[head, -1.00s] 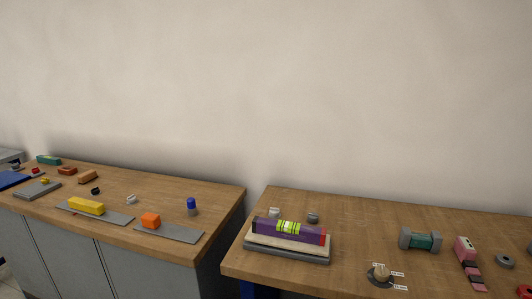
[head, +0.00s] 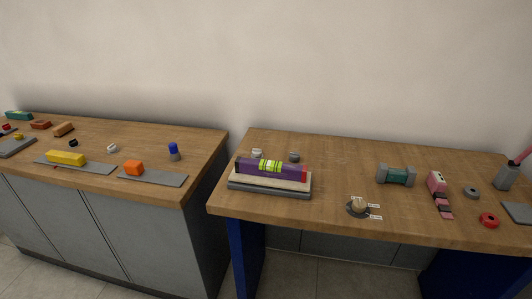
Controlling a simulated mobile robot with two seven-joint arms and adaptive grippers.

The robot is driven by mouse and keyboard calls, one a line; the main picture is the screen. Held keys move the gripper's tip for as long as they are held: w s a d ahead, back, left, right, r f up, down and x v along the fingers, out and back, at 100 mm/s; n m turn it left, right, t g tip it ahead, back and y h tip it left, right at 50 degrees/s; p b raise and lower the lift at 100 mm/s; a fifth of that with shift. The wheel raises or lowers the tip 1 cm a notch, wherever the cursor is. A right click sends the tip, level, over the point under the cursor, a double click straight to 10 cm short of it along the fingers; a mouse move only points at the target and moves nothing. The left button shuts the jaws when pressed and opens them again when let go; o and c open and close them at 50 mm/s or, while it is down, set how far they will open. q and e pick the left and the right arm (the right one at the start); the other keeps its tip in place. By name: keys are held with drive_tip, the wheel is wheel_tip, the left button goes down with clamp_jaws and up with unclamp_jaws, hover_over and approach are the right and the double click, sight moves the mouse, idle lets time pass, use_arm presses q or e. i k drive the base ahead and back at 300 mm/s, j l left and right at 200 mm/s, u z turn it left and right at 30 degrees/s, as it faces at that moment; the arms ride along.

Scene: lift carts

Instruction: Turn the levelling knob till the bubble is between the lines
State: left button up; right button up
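A purple spirit level (head: 250,167) with a yellow-green vial (head: 270,166) and a red end lies on a pale board (head: 298,184) over a grey base on the right-hand bench. The bubble and the lines in the vial are too small to read. A beige round knob (head: 358,204) on a dark disc, with small white labels around it, sits to the right of the level near the front edge. Neither of my grippers shows in the head view.
The right bench (head: 330,155) also bears a grey and green dumbbell-like part (head: 395,175), a pink tool (head: 437,184), a grey ring (head: 471,193) and a red ring (head: 489,220). A gap separates the benches.

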sight(294, 157)
drive_tip(key=i+j, duration=0.1)
drive_tip(key=i, duration=0.35)
drive_tip(key=i+z, duration=0.2)
drive_tip(key=z, duration=0.9)
drive_tip(key=k+j, duration=0.05)
